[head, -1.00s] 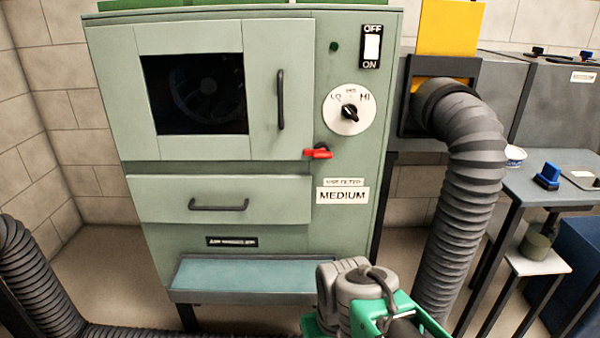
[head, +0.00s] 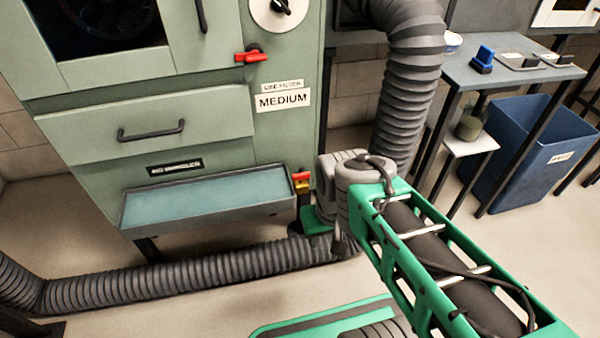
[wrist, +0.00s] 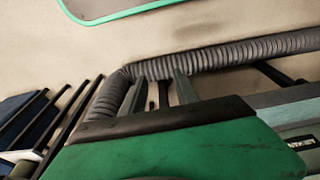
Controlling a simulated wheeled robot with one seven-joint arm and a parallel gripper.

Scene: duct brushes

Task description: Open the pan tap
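The pan (head: 205,197) is a shallow teal tray along the cabinet's lower front. A small red and yellow tap (head: 301,182) sits at its right end, just left of my grey arm joint. I cannot tell the tap's handle position exactly. In the wrist view the pan's edge (wrist: 283,110) shows at the right, and I cannot make out the tap there. My gripper (wrist: 159,78) shows two grey fingers apart with nothing held between them. In the head view the fingers are hidden behind my arm.
A ribbed grey duct (head: 205,273) runs along the floor below the pan and rises on the right. A red lever (head: 252,56) is on the cabinet front (head: 90,150). A side table (head: 500,65) and blue bin (head: 535,150) stand right.

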